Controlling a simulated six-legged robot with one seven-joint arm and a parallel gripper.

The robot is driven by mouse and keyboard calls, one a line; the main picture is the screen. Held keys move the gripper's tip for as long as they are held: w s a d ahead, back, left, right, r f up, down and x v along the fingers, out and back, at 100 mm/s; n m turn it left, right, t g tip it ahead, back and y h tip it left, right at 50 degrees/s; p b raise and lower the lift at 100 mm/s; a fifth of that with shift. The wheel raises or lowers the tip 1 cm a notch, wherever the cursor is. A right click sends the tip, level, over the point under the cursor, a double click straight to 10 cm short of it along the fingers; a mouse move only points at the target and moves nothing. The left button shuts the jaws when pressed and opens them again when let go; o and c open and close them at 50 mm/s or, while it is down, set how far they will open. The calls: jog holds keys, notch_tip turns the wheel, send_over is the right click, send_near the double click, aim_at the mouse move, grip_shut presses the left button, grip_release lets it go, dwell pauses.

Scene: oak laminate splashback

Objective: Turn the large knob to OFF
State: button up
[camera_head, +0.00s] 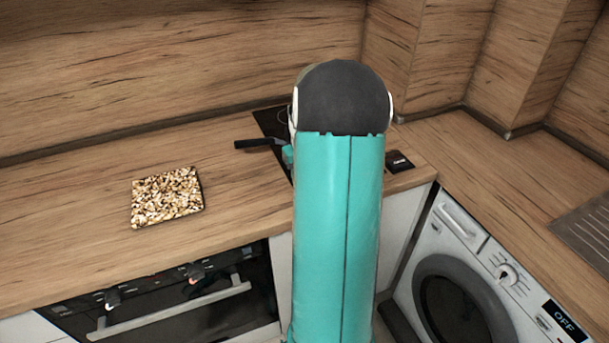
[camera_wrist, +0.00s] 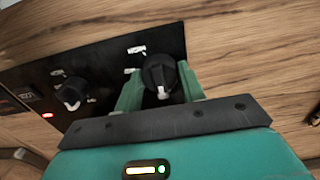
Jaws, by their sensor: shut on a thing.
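The large black knob (camera_wrist: 158,70) stands on a black panel (camera_wrist: 105,55) in the wrist view. Its pale pointer mark faces the bottom of the picture, towards my gripper. My gripper (camera_wrist: 161,88) has one green finger on each side of the knob and is shut on it. Small white labels sit on the panel to the left of the knob, too blurred to read. A smaller dark knob (camera_wrist: 72,92) is further left on the same panel. In the head view my arm hides the large knob; only a bit of teal gripper (camera_head: 288,154) shows at its left edge.
A speckled board (camera_head: 166,197) lies on the wooden worktop (camera_head: 75,215), left of my arm. A dark handle (camera_head: 258,143) sticks out near the black panel. An oven (camera_head: 170,310) is below. A washing machine (camera_head: 440,240) with an OFF display stands at the right.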

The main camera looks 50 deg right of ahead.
jog(key=o, duration=1)
jog(key=shift+c, duration=0.2)
jog(key=shift+r, duration=0.1)
notch_tip(320, 180, up, 14)
jog(key=w+a+r+n+t+h, duration=0.1)
jog(key=a+r+n, duration=0.15)
jog(key=a, duration=0.95)
jog(key=w+a+r+n+t, duration=0.1)
jog(key=a+r, duration=0.2)
jog(key=a, duration=0.9)
jog(key=s+a+f+n+t, duration=0.1)
jog(key=s+a, duration=0.4)
jog(key=a, duration=0.3)
jog(key=s+a+f+n+t+y, duration=0.1)
jog(key=s+a, duration=0.3)
jog(key=a, duration=0.5)
jog(key=shift+s+a+f+t, duration=0.3)
jog(key=shift+s+t, duration=0.1)
jog(key=shift+t, duration=0.4)
